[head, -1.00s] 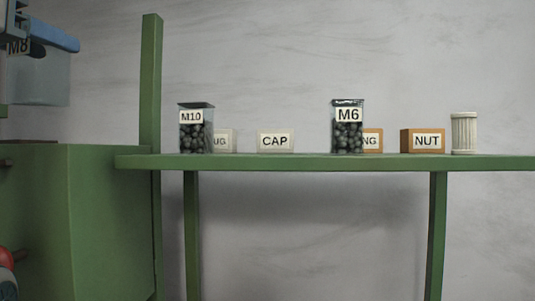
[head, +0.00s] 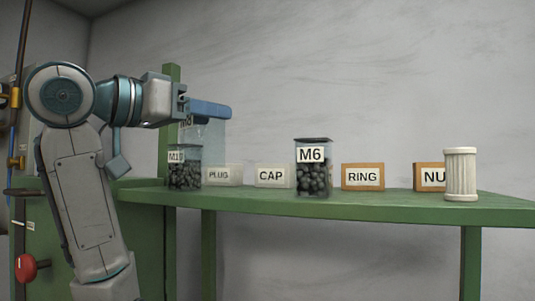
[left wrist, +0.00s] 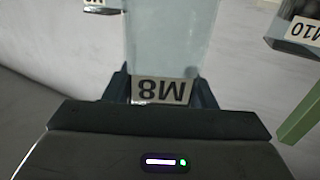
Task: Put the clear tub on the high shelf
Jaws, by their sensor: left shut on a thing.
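The tub looks empty and has an M8 label. It is held in the air, overlapping the M10 jar in the head view. In the left wrist view the clear tub (left wrist: 165,35) stands between the fingers, label upside down. The high shelf (head: 360,208) is a green board running to the right. I cannot tell whether the tub is over the board. My right gripper is out of view.
On the shelf stand the M10 jar (head: 184,175), PLUG box (head: 222,175), CAP box (head: 273,177), M6 jar (head: 314,170), RING box (head: 362,177), NUT box (head: 427,177) and a white ribbed cylinder (head: 460,174). A green post (head: 171,74) rises at the left.

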